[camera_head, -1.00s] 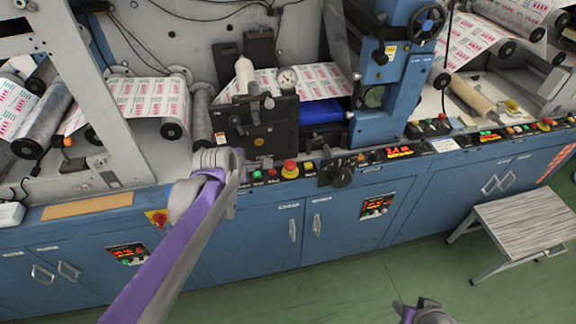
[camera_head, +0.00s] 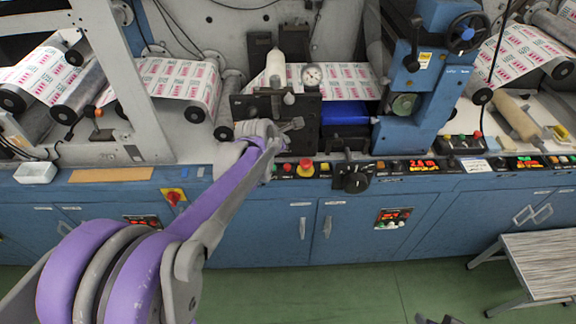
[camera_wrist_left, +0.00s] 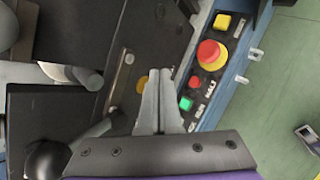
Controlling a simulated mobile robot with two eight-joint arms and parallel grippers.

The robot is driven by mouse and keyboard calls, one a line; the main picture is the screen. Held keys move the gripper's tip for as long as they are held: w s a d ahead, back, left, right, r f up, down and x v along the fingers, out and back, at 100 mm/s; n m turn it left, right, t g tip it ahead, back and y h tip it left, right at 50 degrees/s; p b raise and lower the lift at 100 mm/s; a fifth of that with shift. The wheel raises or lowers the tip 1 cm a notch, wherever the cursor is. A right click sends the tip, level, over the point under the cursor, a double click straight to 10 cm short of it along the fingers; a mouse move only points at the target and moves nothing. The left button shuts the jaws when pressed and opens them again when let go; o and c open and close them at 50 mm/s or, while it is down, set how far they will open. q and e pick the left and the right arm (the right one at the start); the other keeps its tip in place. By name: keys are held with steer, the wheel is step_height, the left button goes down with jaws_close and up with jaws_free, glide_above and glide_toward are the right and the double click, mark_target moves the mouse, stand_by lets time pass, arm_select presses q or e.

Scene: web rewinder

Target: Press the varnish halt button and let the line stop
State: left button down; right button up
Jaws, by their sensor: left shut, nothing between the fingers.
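A control strip on the blue machine front carries a small green button (camera_wrist_left: 186,103), a small red button (camera_wrist_left: 194,82), a red mushroom button on a yellow collar (camera_wrist_left: 211,54) and a yellow square button (camera_wrist_left: 222,22). The mushroom button also shows in the head view (camera_head: 306,168). The labels are too small to read surely. My left gripper (camera_head: 293,125) is shut and empty, at the dark printing unit just behind the strip. In the left wrist view its fingertips (camera_wrist_left: 155,72) appear left of the small red button; contact cannot be told. A grey part of my right arm shows at the bottom edge.
The dark unit with a gauge (camera_head: 312,75) stands close behind the left gripper. A black rotary knob (camera_head: 355,178) projects right of the buttons. A red-and-yellow switch (camera_head: 174,197) is on the cabinet. A step stool (camera_head: 540,262) stands at right on green floor.

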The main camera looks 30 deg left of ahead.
arm_select(q)
steer(key=b, duration=0.6)
glide_above(285, 171)
steer(key=shift+s+d+f, duration=0.1)
steer(key=shift+f, duration=4.3)
arm_select(e)
step_height(285, 171, down, 7)
steer(key=s, duration=0.1)
steer(key=shift+s, duration=0.4)
arm_select(q)
steer(key=shift+f, duration=0.4)
arm_select(e)
steer(key=shift+f+g, duration=0.3)
arm_select(q)
steer(key=shift+f+b, duration=0.55)
arm_select(e)
steer(key=shift+s+f, duration=0.1)
steer(key=shift+f, duration=0.35)
arm_select(q)
steer(key=shift+r, duration=0.1)
arm_select(e)
steer(key=shift+r, duration=0.1)
arm_select(q)
steer(key=shift+r+p, duration=0.7)
steer(key=shift+r, duration=0.2)
arm_select(e)
steer(key=shift+r, duration=0.6)
